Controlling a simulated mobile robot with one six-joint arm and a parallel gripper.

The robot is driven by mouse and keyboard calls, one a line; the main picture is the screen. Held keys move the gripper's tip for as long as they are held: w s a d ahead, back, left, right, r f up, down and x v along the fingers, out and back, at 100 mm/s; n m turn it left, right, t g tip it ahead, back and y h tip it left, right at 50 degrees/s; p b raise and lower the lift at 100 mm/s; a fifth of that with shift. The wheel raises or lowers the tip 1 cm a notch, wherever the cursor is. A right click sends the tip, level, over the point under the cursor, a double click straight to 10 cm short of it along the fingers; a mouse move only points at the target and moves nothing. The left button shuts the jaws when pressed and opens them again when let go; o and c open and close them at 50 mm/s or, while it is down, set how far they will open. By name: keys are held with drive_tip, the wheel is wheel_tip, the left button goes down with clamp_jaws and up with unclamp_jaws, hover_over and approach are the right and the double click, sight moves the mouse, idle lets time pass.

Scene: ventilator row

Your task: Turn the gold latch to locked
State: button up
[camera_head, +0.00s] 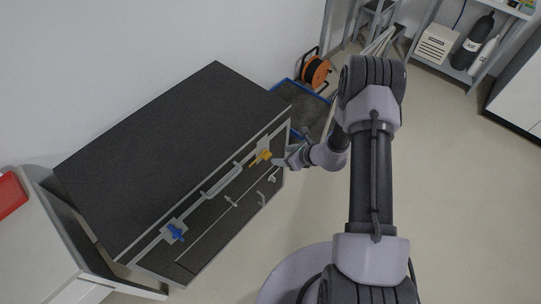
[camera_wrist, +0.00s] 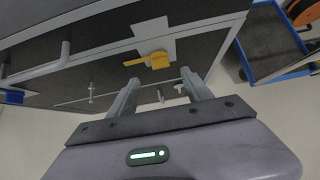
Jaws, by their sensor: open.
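The gold latch (camera_head: 260,157) sits on a light plate at the right end of the dark cabinet's front. In the wrist view the gold latch (camera_wrist: 150,60) lies just beyond the fingertips, its narrow end pointing left and its wide end over the plate (camera_wrist: 155,30). My gripper (camera_head: 284,160) is close to the right of the latch; in the wrist view my gripper (camera_wrist: 160,84) is open, its two fingers spread with nothing between them. I see no contact with the latch. Any lock markings are too small to read.
A blue latch (camera_head: 175,232) sits at the cabinet's left end. A long bar handle (camera_head: 221,180) and smaller handles (camera_head: 262,198) stick out of the front. A blue-edged cart (camera_head: 303,101) and an orange reel (camera_head: 316,71) stand to the right. Floor in front is clear.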

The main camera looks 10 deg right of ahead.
sight(267, 155)
drive_tip(key=b+x, duration=0.2)
drive_tip(key=x, duration=0.7)
drive_tip(key=shift+r, duration=0.1)
drive_tip(key=shift+c, duration=0.5)
clamp_jaws()
idle(0.5)
